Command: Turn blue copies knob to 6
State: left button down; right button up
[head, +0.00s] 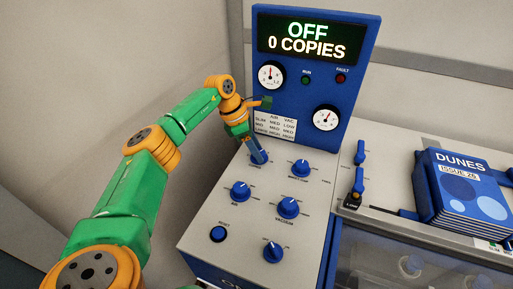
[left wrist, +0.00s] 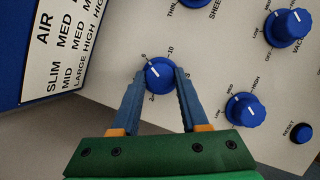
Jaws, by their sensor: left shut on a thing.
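The blue copies knob (left wrist: 159,75) is a round knob with a small pale mark, and numbers including 6 and 10 are printed around it. In the left wrist view it sits between the two fingertips. My left gripper (left wrist: 158,77) is shut on it, with one finger at each side. In the head view my left gripper (head: 258,158) reaches down to the back left of the sloped panel and mostly hides this knob. I cannot tell exactly which number the knob points at. The display (head: 303,39) reads OFF, 0 COPIES. My right gripper is not in view.
Other blue knobs stand close by on the panel (head: 255,225), including one to the right (head: 301,168) and one nearer (head: 240,191). A blue reset button (head: 218,234) is at front left. A stack of DUNES magazines (head: 462,190) lies right, beyond blue levers (head: 359,153).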

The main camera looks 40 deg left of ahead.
aim_at(247, 159)
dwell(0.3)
pick_arm(q)
jog(key=shift+c, duration=2.1)
grip_release()
jog(key=b+v, duration=0.1)
jog(key=v, duration=0.6)
